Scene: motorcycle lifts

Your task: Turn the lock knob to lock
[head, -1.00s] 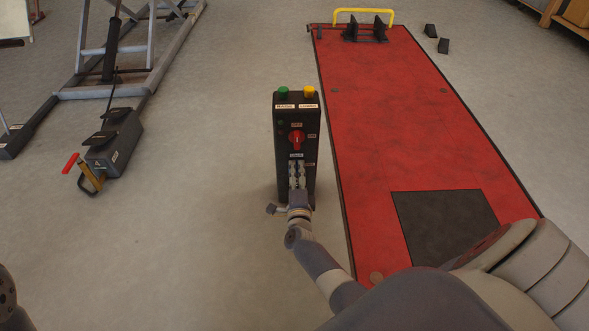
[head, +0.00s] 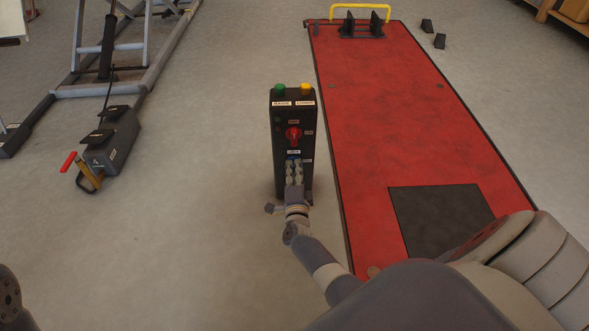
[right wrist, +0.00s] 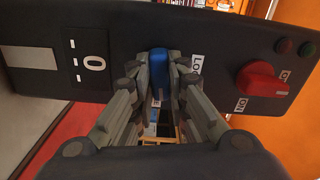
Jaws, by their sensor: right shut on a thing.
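The black control post (head: 279,155) stands on the floor left of the red lift deck. The lock knob (right wrist: 159,60) is blue and sits beside a label that begins "LO", partly cut off by my fingers. My right gripper (right wrist: 160,85) is shut on this blue knob, one finger on each side. In the head view my right gripper (head: 294,168) is at the front face of the post, below the red knob, and mostly hides the lock knob. The knob's exact angle is hard to tell.
A red switch knob (head: 293,134) with ON/OFF marks is just above my gripper. Green (head: 279,88) and yellow (head: 305,89) buttons top the post. The red lift deck (head: 390,120) lies right. A pedal unit (head: 112,143) stands left, with clear floor between.

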